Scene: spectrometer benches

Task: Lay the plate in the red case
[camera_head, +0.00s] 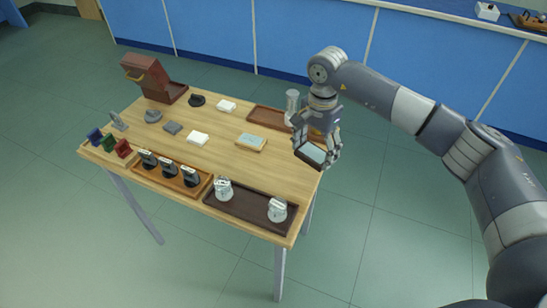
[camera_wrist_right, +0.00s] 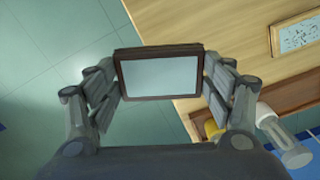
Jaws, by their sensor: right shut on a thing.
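The plate (camera_head: 313,154) is a pale glassy rectangle with a dark frame. My right gripper (camera_head: 316,148) is shut on it and holds it out at the right edge of the table. In the right wrist view the plate (camera_wrist_right: 160,78) sits between the two fingers (camera_wrist_right: 160,88), its pale face toward the camera. The red case (camera_head: 163,92) stands at the far left corner of the table, its lid up and a yellow handle on the lid. The case is well away from the gripper. My left gripper is not in view.
On the wooden table (camera_head: 222,145) stand a dark tray (camera_head: 248,208) with two clear-topped pieces, an orange-brown tray (camera_head: 172,178) with three black pieces, a framed panel (camera_head: 251,142), white blocks and dark pieces. A reddish tray (camera_head: 268,117) and a clear cylinder (camera_head: 292,104) are near the gripper.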

